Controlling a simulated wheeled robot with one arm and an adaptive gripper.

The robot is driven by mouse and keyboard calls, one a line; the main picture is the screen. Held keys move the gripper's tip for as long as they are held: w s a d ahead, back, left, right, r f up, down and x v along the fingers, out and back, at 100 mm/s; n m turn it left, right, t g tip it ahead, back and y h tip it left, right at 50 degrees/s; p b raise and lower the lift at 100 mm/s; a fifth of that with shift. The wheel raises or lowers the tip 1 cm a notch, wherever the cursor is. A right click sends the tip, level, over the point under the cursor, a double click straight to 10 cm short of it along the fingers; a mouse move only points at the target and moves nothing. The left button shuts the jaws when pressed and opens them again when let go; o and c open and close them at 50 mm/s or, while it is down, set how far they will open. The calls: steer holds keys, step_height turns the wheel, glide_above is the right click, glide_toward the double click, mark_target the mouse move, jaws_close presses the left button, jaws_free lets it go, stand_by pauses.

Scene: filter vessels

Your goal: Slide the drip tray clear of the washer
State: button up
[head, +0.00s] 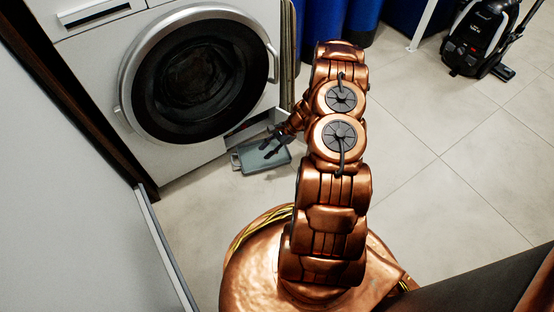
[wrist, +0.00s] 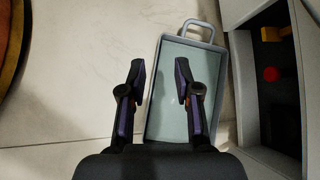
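The drip tray (head: 248,168) is a shallow grey tray on the floor in front of the washer (head: 165,165), below its lower right corner. In the wrist view the tray (wrist: 208,44) has a pale green-grey inside and a loop handle (wrist: 201,24) at its far end. My gripper (head: 271,145) is low over the tray in the head view. In the wrist view my gripper (wrist: 160,66) is open and empty. Its right finger overlaps the tray; its left finger lies outside the tray's left rim. I cannot tell whether either finger touches it.
A dark opening in the washer's base shows a red knob (wrist: 271,74) and a yellow piece (wrist: 271,34), right of the tray. Blue vessels (head: 322,20) stand behind my arm. A black vacuum cleaner (head: 480,38) stands at the far right. The tiled floor (head: 440,170) at right is clear.

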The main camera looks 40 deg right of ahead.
steer(key=d+f+m, duration=0.1)
steer(key=f, duration=0.1)
steer(key=s+d+f, duration=0.1)
steer(key=f, duration=0.2)
steer(key=d+f+m+t, duration=0.1)
steer(key=f, duration=0.1)
steer(key=shift+s+f+m, duration=0.3)
steer(key=shift+b+x, duration=1.7)
steer(key=shift+x, duration=2.2)
steer(key=shift+w, duration=0.1)
steer(key=shift+c, duration=0.2)
jaws_close()
